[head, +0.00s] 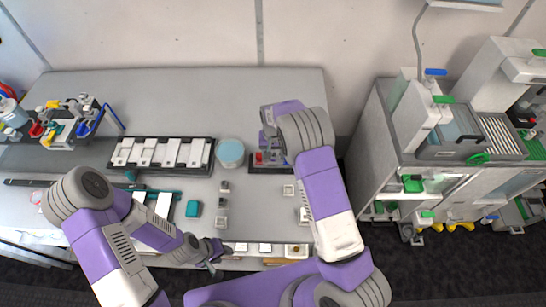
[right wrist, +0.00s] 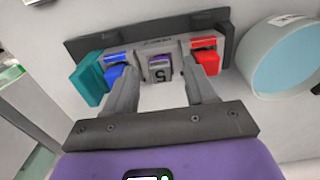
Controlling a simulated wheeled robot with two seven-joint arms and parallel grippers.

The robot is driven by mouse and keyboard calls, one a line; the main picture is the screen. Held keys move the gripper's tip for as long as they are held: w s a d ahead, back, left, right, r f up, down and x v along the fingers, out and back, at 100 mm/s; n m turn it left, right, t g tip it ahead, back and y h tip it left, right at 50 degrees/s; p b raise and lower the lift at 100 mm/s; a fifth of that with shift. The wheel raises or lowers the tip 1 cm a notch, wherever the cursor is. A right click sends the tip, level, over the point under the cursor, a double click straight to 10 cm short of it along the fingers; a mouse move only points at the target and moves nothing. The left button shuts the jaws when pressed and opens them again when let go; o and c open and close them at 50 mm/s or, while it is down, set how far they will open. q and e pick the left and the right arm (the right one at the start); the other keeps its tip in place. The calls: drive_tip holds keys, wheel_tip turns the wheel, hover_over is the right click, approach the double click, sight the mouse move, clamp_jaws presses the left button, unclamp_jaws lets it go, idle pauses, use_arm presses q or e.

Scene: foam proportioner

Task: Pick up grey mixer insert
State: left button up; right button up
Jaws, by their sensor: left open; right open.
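In the right wrist view, a dark holder (right wrist: 80,48) carries a grey block marked "5" with a purple top (right wrist: 160,68), between blue (right wrist: 115,72) and red (right wrist: 203,60) parts and a teal part (right wrist: 88,80) at the left. I cannot tell which piece is the grey mixer insert. My right gripper (right wrist: 166,78) is open, its fingers pointing at the holder, one on each side of the grey block; contact is unclear. In the head view my right arm hides most of that holder (head: 262,168). My left gripper (head: 214,258) is open and empty near the table's front edge.
A round pale-blue-topped container (head: 230,153) stands just left of the holder. A dark rack with white pieces (head: 160,153) lies further left. Small grey pieces (head: 222,220) and a teal block (head: 193,208) lie in front. A machine bench (head: 440,160) stands at right.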

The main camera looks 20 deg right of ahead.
clamp_jaws()
idle(0.3)
drive_tip(key=shift+w+r, duration=0.1)
drive_tip(key=shift+r, duration=0.05)
